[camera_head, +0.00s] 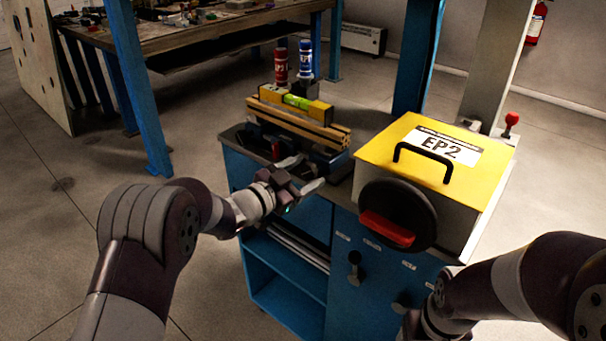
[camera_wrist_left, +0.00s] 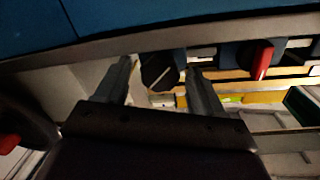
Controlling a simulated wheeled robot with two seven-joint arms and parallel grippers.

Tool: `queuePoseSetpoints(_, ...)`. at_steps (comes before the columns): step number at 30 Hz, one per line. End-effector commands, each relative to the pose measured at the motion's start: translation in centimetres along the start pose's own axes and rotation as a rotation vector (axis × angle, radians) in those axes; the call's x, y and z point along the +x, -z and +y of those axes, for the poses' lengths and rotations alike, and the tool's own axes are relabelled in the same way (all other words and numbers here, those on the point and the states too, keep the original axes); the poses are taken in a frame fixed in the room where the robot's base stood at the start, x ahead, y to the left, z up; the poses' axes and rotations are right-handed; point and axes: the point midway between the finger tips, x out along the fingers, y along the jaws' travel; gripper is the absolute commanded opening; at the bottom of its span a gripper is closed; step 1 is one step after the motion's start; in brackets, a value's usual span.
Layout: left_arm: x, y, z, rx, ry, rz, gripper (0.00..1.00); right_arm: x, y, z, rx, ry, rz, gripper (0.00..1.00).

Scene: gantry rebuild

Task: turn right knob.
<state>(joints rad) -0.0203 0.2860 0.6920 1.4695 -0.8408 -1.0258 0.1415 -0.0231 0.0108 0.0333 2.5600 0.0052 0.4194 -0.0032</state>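A black round knob (camera_wrist_left: 160,72) with a white line shows between the fingers in the left wrist view. The black knob is hidden in the head view. My right gripper (camera_head: 412,325) is mostly hidden at the bottom edge.
The yellow-lidded EP2 box (camera_head: 385,150) has a black disc with a red handle (camera_head: 388,230) on its front. A spirit level (camera_head: 296,103) lies on wooden bars (camera_head: 290,122); red (camera_head: 281,66) and blue (camera_head: 305,60) bottles stand behind. The blue cart (camera_head: 290,272) has lower shelves.

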Motion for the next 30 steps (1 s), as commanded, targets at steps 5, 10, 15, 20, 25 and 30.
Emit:
queuePoseSetpoints(5,-1.7,0.1,-0.1,-0.001,0.003,-0.001,0.69,-0.1,0.0,0.0,0.000,0.000,0.000,0.68)
queuePoseSetpoints(10,-6.4,0.1,-0.2,-0.001,0.004,-0.002,0.69,-0.4,0.1,0.0,0.000,0.000,0.000,0.68)
queuePoseSetpoints(15,-10.5,0.0,-0.1,-0.001,0.004,-0.002,0.69,-0.7,0.1,0.0,0.000,0.000,0.000,0.68)
queuePoseSetpoints(20,-12.4,0.0,0.0,0.000,0.001,-0.001,0.69,-0.7,0.1,0.0,0.000,0.000,0.000,0.68)
queuePoseSetpoints(25,-12.7,0.0,0.0,0.001,-0.001,0.001,0.69,-0.7,0.1,0.0,0.000,0.000,0.000,0.68)
queuePoseSetpoints(30,-12.7,0.2,-0.1,-0.001,0.004,-0.009,0.69,-1.0,0.1,0.0,0.000,0.000,0.000,0.68)
